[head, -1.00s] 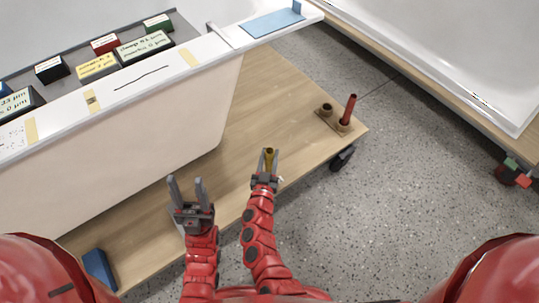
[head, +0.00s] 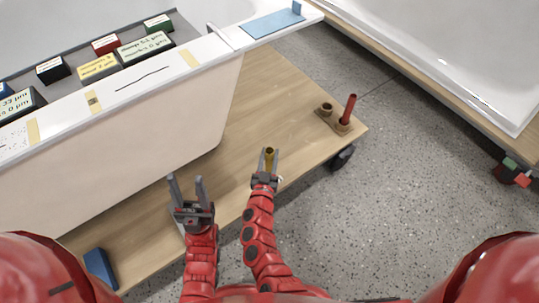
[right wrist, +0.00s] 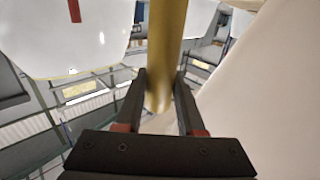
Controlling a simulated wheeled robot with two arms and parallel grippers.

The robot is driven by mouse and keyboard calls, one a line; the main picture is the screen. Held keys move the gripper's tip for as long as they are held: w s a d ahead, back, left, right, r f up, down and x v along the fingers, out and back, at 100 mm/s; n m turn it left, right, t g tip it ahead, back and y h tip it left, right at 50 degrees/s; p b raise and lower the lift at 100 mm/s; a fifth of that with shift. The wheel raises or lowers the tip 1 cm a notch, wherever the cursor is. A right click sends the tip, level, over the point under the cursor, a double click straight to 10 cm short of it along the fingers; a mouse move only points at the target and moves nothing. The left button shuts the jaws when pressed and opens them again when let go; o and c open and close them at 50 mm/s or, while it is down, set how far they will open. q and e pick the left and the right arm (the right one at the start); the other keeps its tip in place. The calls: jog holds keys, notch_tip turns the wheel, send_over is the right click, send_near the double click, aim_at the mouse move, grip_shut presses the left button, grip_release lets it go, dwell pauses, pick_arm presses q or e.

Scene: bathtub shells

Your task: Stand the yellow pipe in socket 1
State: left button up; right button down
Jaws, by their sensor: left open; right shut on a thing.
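The yellow pipe (head: 269,154) is held upright between the fingers of my right gripper (head: 268,160), seen from above in the head view. In the right wrist view the pipe (right wrist: 166,50) stands between the two fingertips (right wrist: 161,92). My left gripper (head: 187,190) is open and empty, to the left of the right one. The socket block (head: 333,120) sits at the right corner of the wooden board. One socket (head: 326,108) looks empty; a red pipe (head: 349,108) stands in the other. Socket numbers cannot be read.
The wooden board (head: 265,95) is bare between my right gripper and the sockets. A white tub shell (head: 150,135) with a ledge of labelled boxes (head: 97,68) stands at left. A blue block (head: 99,268) lies at lower left. Another white shell (head: 450,50) is at right.

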aim_at(269, 167)
jog(key=shift+r+p, duration=0.1)
jog(key=shift+p, duration=0.45)
dwell(0.6)
jog(key=shift+f, duration=0.25)
jog(key=shift+f+b, duration=0.35)
jog(key=shift+b, duration=0.05)
jog(key=shift+f+b, duration=1.2)
jog(key=shift+f, duration=0.7)
jog(key=shift+c, duration=2.2)
grip_release()
jog(key=shift+r, duration=0.1)
